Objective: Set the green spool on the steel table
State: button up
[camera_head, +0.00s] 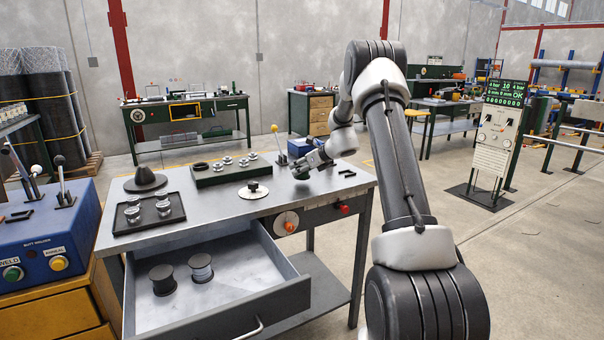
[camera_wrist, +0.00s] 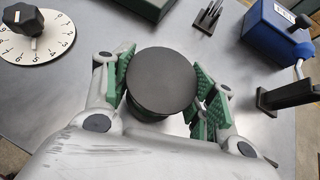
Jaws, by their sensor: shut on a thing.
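My gripper (camera_head: 307,166) is over the right rear part of the steel table (camera_head: 225,207). In the wrist view, my gripper (camera_wrist: 161,88) is shut on a spool (camera_wrist: 160,78). Its round dark end face points at the camera, and a little green shows below the rim. The green finger pads sit on both sides of it. The bare steel tabletop (camera_wrist: 65,95) lies beneath. I cannot tell whether the spool's underside touches the table.
The table holds a tray with glass jars (camera_head: 148,214), a dark cone (camera_head: 146,180), a tray of small parts (camera_head: 225,170) and a dial knob (camera_head: 253,190). A blue box (camera_wrist: 279,35) is near my gripper. The open drawer (camera_head: 222,310) holds a dark spool (camera_head: 162,280) and a grey-wound spool (camera_head: 201,268).

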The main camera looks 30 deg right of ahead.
jog(key=shift+f, duration=1)
jog(key=shift+f, duration=0.1)
jog(key=o, duration=1.4)
jog(key=shift+c, duration=0.2)
